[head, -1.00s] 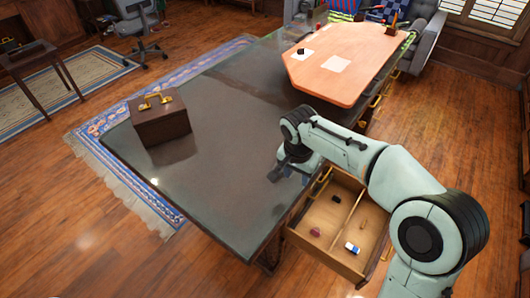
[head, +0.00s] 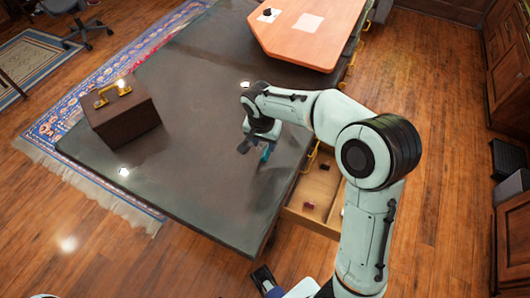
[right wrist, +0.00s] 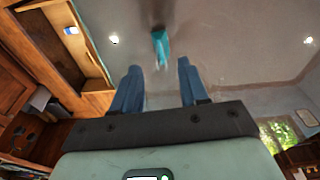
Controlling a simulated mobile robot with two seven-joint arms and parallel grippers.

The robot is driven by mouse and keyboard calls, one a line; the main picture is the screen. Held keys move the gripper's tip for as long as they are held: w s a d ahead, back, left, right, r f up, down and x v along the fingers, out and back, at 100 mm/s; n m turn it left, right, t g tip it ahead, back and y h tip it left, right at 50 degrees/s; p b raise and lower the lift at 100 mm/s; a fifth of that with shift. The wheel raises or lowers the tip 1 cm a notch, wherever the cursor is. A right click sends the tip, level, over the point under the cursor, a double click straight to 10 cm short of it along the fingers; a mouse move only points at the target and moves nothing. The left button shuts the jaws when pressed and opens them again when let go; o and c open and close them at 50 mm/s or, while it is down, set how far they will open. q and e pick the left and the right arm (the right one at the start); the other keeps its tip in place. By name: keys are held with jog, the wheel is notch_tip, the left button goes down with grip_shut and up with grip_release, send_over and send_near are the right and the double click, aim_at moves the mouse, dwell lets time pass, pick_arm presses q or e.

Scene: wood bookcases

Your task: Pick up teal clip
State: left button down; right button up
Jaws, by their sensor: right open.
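The teal clip (head: 266,153) is a small teal piece at the dark desk top, beside my right gripper (head: 257,147) and partly hidden by it in the head view. In the right wrist view the teal clip (right wrist: 160,48) shows whole, beyond the fingertips and roughly centred between them. My right gripper (right wrist: 158,76) is open, its two blue fingers spread with nothing between them.
The dark desk (head: 185,180) is mostly bare around the clip. A brown box with a brass handle (head: 121,115) stands at its left. An open drawer (head: 318,187) with small items juts out below my right arm. An orange-brown board (head: 310,35) lies at the back.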

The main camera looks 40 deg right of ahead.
aim_at(265, 147)
jog(key=f, duration=0.3)
jog(key=d+f, duration=0.1)
jog(key=f, duration=0.1)
jog(key=shift+w+f, duration=0.1)
jog(key=shift+w, duration=0.3)
grip_shut()
